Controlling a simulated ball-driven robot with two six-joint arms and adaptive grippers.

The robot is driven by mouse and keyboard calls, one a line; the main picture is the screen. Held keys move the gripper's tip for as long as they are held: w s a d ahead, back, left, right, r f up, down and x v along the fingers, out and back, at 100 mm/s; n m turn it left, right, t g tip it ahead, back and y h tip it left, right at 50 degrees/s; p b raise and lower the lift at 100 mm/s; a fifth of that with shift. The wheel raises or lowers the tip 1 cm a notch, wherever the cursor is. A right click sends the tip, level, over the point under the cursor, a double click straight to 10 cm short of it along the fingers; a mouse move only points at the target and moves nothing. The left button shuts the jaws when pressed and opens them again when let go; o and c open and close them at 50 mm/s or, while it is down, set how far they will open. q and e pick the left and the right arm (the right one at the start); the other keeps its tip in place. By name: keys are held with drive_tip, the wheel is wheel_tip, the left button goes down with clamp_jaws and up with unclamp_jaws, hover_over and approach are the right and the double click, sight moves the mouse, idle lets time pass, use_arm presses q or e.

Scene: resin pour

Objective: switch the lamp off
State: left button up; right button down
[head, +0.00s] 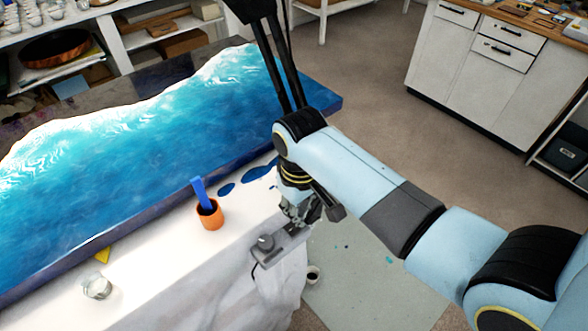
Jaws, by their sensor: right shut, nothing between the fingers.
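A grey control box (290,244) with a round knob (265,242) and a dark cable lies at the right front edge of the white-covered table. My right gripper (300,214) is shut and empty, pointing down over the far right part of the box, to the right of the knob. Whether its fingertips touch the box I cannot tell. A black fixture (249,8) on thin black rods, perhaps the lamp, stands at the top and is cut off by the frame edge. My left gripper is out of view.
A blue and white resin panel (170,105) fills the left. On the white cover (165,258) stand an orange cup (211,217) with a blue stick and a clear cup (97,288). A small cup (313,273) is below the table edge. Floor at right is open.

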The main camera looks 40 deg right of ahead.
drive_tip(key=shift+f+b, duration=0.6)
drive_tip(key=shift+f, duration=0.55)
idle(0.4)
wheel_tip(320, 180, up, 2)
drive_tip(key=p, duration=0.2)
drive_tip(key=shift+r+p, duration=0.25)
drive_tip(key=shift+p, duration=0.15)
drive_tip(key=shift+r, duration=2.25)
